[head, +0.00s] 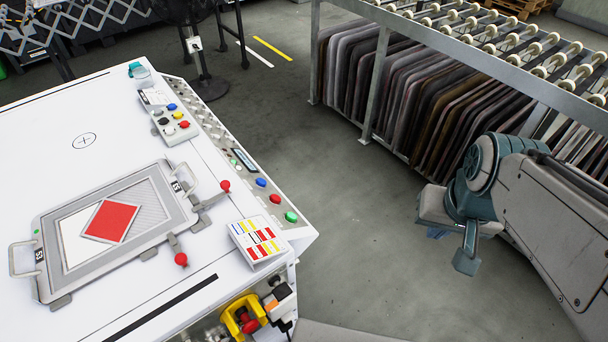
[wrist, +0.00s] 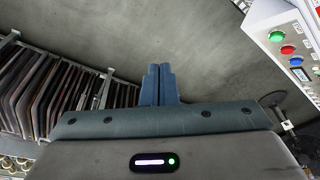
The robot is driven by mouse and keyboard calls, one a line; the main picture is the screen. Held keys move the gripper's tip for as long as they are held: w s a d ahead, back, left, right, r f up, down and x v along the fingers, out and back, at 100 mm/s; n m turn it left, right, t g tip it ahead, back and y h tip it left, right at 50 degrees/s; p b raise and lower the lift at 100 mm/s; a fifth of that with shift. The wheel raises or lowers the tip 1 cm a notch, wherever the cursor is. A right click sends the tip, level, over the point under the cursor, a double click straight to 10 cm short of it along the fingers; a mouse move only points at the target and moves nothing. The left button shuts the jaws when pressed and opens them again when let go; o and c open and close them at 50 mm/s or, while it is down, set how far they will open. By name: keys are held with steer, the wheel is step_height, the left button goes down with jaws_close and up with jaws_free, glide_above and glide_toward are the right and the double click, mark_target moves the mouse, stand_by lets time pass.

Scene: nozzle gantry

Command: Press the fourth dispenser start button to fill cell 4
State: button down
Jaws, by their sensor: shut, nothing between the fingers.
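No labelled dispensers or numbered cells can be made out. A white machine table (head: 120,120) carries a row of buttons on its right edge: a green button (head: 291,216), a red button (head: 275,199) and a blue button (head: 261,182). The wrist view shows a green button (wrist: 276,37), a red button (wrist: 287,50) and a blue button (wrist: 296,62) at the upper right. A grey box (head: 174,125) on the table has several small coloured buttons. My gripper (wrist: 158,68) is shut and empty, over bare floor, well apart from the buttons.
A framed plate (head: 115,225) with a red square lies on the table. A colour card (head: 258,240) lies near its corner; a yellow-collared red knob (head: 243,316) is below. A roller rack (head: 384,75) with many upright panels stands back right. Floor between is clear.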

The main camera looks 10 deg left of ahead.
mark_target(291, 217)
steer(key=w+a+f+m+y, duration=0.3)
steer(key=w+a+m+y, duration=0.1)
steer(key=a, duration=0.3)
steer(key=w+a+f+m+g+y+b, duration=0.1)
steer(key=w+a+f+m+y, duration=0.2)
steer(key=w+a+m, duration=0.3)
steer(key=w+a+f+m+g+y+b, duration=0.1)
steer(key=w+a+f+m+y, duration=0.2)
steer(key=w+a+m+y, duration=0.2)
steer(key=a+m, duration=0.2)
steer(key=a, duration=0.2)
steer(key=shift+w+a, duration=0.1)
steer(key=s+a+f+b, duration=0.1)
steer(key=f+b, duration=0.1)
steer(key=s+f+b, duration=0.1)
steer(key=f+b, duration=0.1)
steer(key=s+a+f+b, duration=0.1)
steer(key=f+b, duration=0.1)
steer(key=shift+s+a+f, duration=0.1)
steer(key=shift+a, duration=0.25)
steer(key=shift+s+a+f+b, duration=0.35)
steer(key=shift+f+b, duration=0.15)
steer(key=shift+b, duration=0.25)
stand_by(0.3)
steer(key=shift+s+a+f+b, duration=0.1)
steer(key=shift+s+f+b, duration=0.05)
steer(key=shift+f+b, duration=0.2)
